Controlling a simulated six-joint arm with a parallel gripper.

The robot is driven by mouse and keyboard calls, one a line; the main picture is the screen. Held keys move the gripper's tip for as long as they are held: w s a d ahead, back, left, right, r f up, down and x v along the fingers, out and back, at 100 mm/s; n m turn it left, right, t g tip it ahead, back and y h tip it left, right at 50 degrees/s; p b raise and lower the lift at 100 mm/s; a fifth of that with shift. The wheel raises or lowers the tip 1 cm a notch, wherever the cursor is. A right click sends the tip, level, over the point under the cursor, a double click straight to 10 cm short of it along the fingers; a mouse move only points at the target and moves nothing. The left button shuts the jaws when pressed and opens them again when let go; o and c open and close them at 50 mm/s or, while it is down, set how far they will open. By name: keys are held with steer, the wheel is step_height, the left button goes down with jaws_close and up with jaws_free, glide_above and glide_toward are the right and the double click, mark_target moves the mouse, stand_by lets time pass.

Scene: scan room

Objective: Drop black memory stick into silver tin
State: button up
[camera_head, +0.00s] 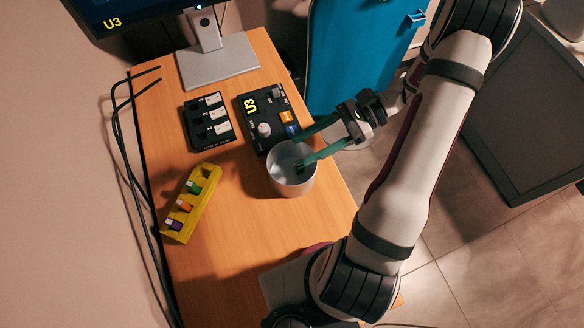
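The silver tin (287,186) stands upright on the wooden table near its right edge. My gripper (298,152) is over the tin's mouth from the right, with its two green fingers spread apart. One fingertip is at the tin's far rim and the other is over the opening. A small dark shape shows at the nearer fingertip, against the tin's inside. I cannot tell whether it is the black memory stick or part of the finger. No black memory stick can be made out clearly elsewhere.
A yellow rack (203,184) holds several coloured sticks at the left. A black holder with white-labelled pieces (207,122) and a black U3 control box (262,112) stand behind the tin. A monitor stand (218,62) is at the back. The table front of the rack is clear.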

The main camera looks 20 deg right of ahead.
steer(key=v, duration=1.5)
steer(key=shift+d, duration=0.4)
steer(key=s+a+r+n+g+h, duration=0.2)
steer(key=a+r+n+g+h, duration=0.35)
steer(key=a, duration=0.85)
steer(key=s+a+n+t+h, duration=0.5)
steer(key=s+a+n+h, duration=0.1)
steer(key=s+a, duration=0.4)
steer(key=shift+s+n, duration=0.45)
steer(key=shift+s, duration=0.05)
